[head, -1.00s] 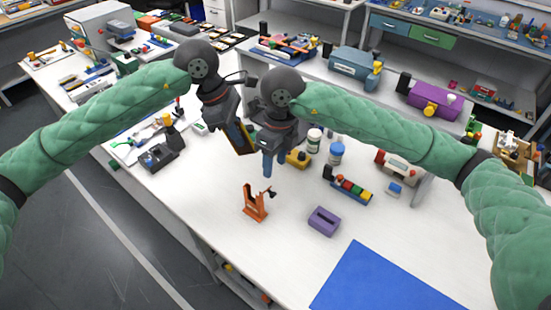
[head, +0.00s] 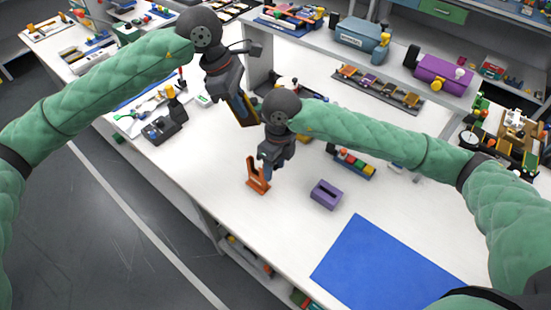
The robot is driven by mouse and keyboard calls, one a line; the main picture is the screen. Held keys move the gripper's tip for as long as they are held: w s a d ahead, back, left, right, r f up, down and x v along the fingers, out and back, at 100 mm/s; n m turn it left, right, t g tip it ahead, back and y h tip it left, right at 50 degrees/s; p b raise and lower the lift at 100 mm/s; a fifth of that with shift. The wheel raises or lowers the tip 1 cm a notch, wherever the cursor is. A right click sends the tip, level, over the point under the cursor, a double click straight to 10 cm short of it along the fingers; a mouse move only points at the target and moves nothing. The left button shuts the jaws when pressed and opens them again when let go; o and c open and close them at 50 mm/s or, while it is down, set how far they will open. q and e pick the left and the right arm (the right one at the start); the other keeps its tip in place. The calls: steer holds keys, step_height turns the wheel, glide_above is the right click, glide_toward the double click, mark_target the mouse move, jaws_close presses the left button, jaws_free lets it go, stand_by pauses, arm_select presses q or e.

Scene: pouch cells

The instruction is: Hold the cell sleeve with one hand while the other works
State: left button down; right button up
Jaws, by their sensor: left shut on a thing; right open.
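My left gripper (head: 236,95) is shut on a flat dark piece with a yellowish edge (head: 247,116), which looks like the cell sleeve, held tilted above the white table. My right gripper (head: 268,172) is open and low, at the upper right side of an orange stand (head: 257,184). The gripper hides the stand's upper right part, and I cannot tell whether they touch. A purple slotted block (head: 326,194) sits on the table to the right of the stand.
A blue mat (head: 385,268) lies at the front right. A block with coloured parts (head: 352,162) stands behind the purple block, partly under my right arm. A dark device (head: 163,130) is at the left. The table (head: 220,180) is bare left of the stand.

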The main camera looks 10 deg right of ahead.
jaws_close()
stand_by(0.3)
steer(key=shift+c, duration=0.3)
jaws_free()
step_height(320, 180, up, 12)
steer(key=w+d, duration=0.1)
stand_by(0.4)
